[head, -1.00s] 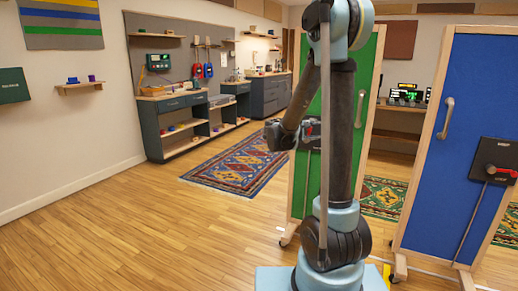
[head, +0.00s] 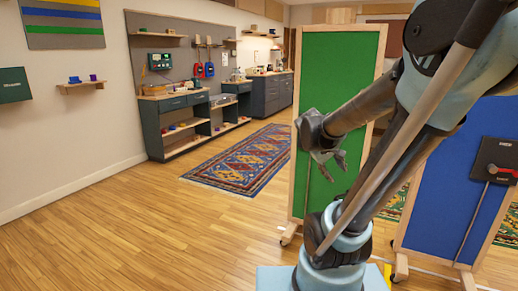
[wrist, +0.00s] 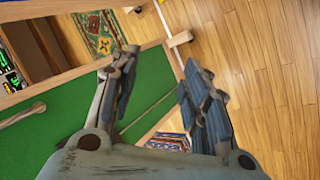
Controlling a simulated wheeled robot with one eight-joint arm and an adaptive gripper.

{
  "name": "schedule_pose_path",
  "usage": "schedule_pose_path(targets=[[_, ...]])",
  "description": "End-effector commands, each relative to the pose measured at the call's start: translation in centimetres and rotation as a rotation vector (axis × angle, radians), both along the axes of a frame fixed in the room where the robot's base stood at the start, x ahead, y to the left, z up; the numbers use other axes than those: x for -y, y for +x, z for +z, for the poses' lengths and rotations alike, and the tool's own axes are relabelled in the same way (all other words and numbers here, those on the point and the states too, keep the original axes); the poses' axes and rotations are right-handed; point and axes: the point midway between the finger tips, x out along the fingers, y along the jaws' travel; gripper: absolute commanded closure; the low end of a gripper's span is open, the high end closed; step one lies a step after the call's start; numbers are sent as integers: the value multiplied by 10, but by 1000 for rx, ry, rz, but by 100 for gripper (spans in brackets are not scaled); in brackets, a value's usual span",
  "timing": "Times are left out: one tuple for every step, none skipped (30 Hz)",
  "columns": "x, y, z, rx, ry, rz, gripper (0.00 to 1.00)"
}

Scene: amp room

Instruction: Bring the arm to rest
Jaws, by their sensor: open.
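My gripper (head: 332,164) shows in the head view in front of the green panel (head: 332,85), at the end of my arm, which reaches in from the right. In the wrist view my gripper (wrist: 155,92) has its two fingers spread apart with nothing between them. The green panel (wrist: 70,125) and wooden floor lie beyond the fingers. I cannot tell how far the gripper is from the panel. The arm's upper part runs out of the top right of the head view.
A blue panel (head: 450,185) with a black lever box (head: 495,160) stands at right, partly behind my arm. A patterned rug (head: 240,160) lies at the middle back. Drawers and shelves (head: 180,118) line the back wall. The wooden floor at left is clear.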

Motion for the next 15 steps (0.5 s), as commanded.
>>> schedule_pose_path(targets=[[-3, -14, -5, -3, 39, -18, 58], [-5, -22, -9, -6, 65, -28, 58], [-9, -31, -13, -9, 99, -41, 58], [-12, -38, -17, -11, 124, -51, 58], [-15, -46, -21, -15, 150, -62, 58], [-19, -55, -25, -18, 184, -77, 58], [-22, -62, -28, -20, 209, -87, 58], [-26, -69, -32, -23, 234, -98, 58], [-31, -78, -36, -26, 268, -111, 58], [-35, -84, -40, -29, 294, -121, 58], [-39, -91, -43, -31, 319, -132, 58], [-44, -100, -48, -34, 354, -146, 58], [-48, -106, -50, -37, 378, -156, 58], [-52, -112, -54, -39, 402, -166, 58], [-58, -119, -58, -42, 434, -178, 58]])
